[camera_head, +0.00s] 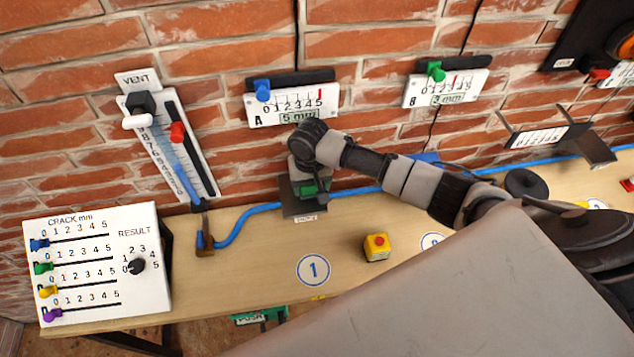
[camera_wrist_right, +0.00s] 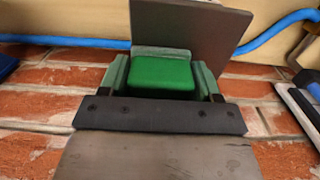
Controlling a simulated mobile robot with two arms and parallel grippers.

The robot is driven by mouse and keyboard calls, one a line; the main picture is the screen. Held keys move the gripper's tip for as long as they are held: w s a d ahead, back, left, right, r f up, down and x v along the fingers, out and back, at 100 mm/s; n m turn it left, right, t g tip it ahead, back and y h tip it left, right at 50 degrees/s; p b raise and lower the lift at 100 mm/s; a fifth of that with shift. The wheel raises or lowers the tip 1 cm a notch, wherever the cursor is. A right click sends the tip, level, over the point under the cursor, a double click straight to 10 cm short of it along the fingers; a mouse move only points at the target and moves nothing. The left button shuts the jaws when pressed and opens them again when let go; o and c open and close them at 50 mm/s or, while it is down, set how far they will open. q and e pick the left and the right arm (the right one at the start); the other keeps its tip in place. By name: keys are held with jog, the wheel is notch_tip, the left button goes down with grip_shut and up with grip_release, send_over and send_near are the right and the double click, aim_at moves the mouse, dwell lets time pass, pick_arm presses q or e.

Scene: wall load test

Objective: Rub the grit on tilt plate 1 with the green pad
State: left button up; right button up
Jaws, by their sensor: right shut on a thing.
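My right gripper (camera_head: 308,187) is shut on the green pad (camera_wrist_right: 163,75), which sits between its two fingers in the right wrist view. In the head view my right arm reaches in from the right, and the gripper hangs over a dark plate (camera_head: 296,212) at the wall side of the bench, above the blue disc marked 1 (camera_head: 313,269). The dark plate also shows behind the pad in the wrist view (camera_wrist_right: 215,27). I cannot tell whether the pad touches it. No grit can be made out; the gripper and pad hide part of the plate. My left gripper is not in view.
A blue hose (camera_head: 260,210) runs along the bench by the wall. A yellow box with a red button (camera_head: 376,247) stands on the bench. A white CRACK mm panel (camera_head: 95,262) stands at left. Gauge A (camera_head: 292,106) and the VENT slider (camera_head: 168,140) are on the brick wall.

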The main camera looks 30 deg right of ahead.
aim_at(286, 196)
jog(key=shift+w+a+f, duration=0.1)
jog(key=shift+w+a, duration=0.15)
jog(key=shift+a, duration=0.8)
jog(key=shift+w+a+r, duration=0.1)
jog(key=shift+w+a, duration=0.2)
jog(key=shift+a, duration=0.75)
jog(key=shift+w+a+f, duration=0.1)
jog(key=shift+w+a, duration=0.15)
jog(key=shift+a, duration=0.8)
jog(key=shift+w+r, duration=0.1)
jog(key=shift+r, duration=2.9)
jog(key=shift+r, duration=0.1)
